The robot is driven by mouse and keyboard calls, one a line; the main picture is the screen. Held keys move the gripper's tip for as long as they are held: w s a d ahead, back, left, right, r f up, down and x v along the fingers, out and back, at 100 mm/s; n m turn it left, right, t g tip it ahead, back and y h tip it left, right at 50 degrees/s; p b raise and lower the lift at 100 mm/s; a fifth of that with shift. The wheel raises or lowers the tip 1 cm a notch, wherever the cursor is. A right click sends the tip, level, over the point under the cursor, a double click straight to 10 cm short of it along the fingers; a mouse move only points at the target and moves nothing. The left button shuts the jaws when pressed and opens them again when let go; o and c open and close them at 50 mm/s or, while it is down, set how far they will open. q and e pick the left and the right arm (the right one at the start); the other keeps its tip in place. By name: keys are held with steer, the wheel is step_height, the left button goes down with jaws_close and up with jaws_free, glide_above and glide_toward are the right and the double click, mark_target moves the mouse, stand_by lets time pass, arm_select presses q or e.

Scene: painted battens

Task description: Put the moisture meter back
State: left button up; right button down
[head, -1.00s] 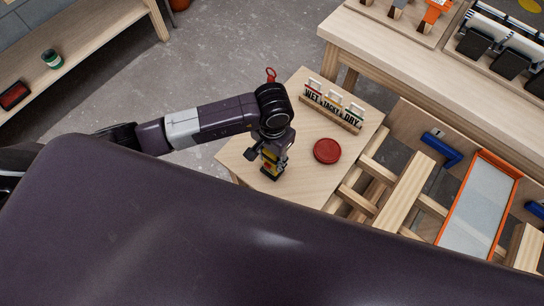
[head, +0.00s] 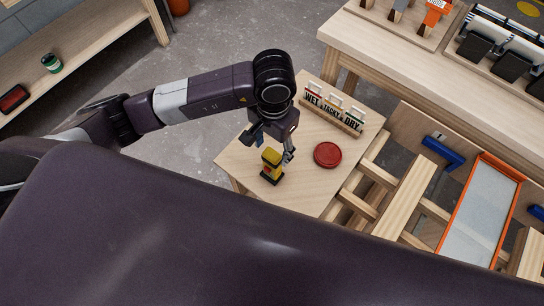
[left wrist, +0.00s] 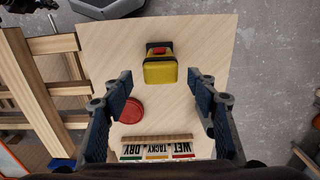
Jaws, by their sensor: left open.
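The moisture meter (head: 271,167) is yellow and black with a red spot, and stands upright on the small wooden table (head: 315,190). In the left wrist view the meter (left wrist: 160,66) shows beyond and between the finger ends. My left gripper (head: 272,147) is open and empty, just above the meter, with its fingers apart from it. My right gripper is in neither view.
A red round lid or disc (head: 327,154) lies beside the meter. A WET, TACKY, DRY sign rack (head: 332,110) stands at the table's back edge. Wooden rails and an orange-framed tray (head: 480,210) are to the right. A workbench (head: 400,55) stands behind.

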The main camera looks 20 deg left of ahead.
arm_select(q)
steer(key=shift+r, duration=1.75)
